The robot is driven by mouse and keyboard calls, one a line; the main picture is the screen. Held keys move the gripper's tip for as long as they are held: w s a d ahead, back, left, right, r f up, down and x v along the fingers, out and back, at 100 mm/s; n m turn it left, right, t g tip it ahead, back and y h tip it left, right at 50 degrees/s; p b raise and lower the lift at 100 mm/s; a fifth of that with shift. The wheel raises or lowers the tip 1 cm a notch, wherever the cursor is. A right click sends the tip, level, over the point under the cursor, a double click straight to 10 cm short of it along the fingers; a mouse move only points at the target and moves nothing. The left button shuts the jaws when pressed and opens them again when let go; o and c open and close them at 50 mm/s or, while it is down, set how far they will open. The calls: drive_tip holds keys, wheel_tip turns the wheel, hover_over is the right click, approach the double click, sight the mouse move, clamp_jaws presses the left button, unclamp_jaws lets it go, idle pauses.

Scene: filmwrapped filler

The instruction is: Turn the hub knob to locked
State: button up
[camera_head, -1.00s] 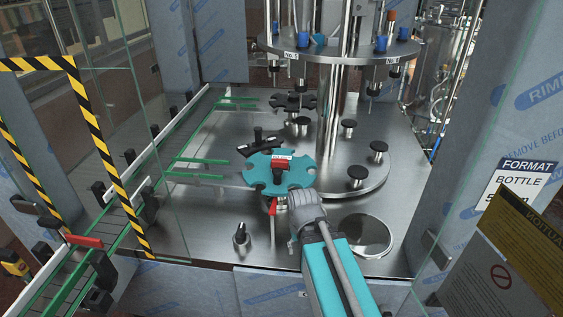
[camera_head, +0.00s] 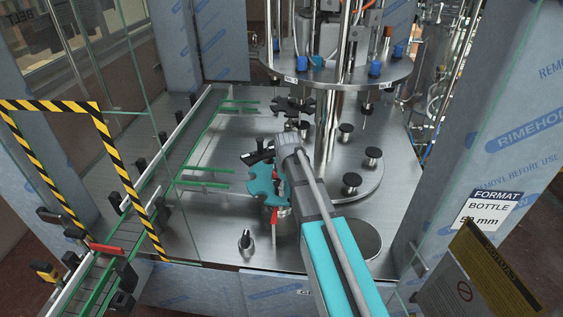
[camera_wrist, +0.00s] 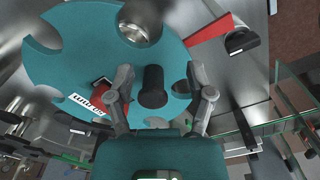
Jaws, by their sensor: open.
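The teal star wheel (camera_head: 262,184) lies on the machine deck, partly hidden behind my arm in the head view. It also fills the upper left of the wrist view (camera_wrist: 70,55). In the wrist view a black upright hub post (camera_wrist: 153,88) shows between my fingers. My gripper (camera_wrist: 161,78) is open over the wheel, a finger to each side of the post. Contact cannot be told.
A red lever (camera_head: 274,216) hangs at the wheel's near edge. A small black-topped knob (camera_head: 246,239) stands on the deck nearby. Black-capped posts (camera_head: 351,183) stand to the right. The upper turret plate (camera_head: 345,72) overhangs behind. Green guide rails (camera_head: 205,170) lie left.

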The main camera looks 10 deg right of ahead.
drive_tip(key=w+r+n+p, duration=0.6)
drive_tip(key=w+r+p, duration=0.2)
drive_tip(key=w+r, duration=0.2)
drive_tip(key=shift+w+p, duration=0.3)
drive_tip(key=shift+w, duration=0.65)
drive_tip(key=shift+f, duration=0.1)
wheel_tip(320, 180, down, 14)
drive_tip(key=b, duration=1.3)
drive_tip(key=shift+r+b, duration=0.25)
drive_tip(key=shift+b, duration=0.15)
drive_tip(key=shift+c, duration=0.2)
clamp_jaws()
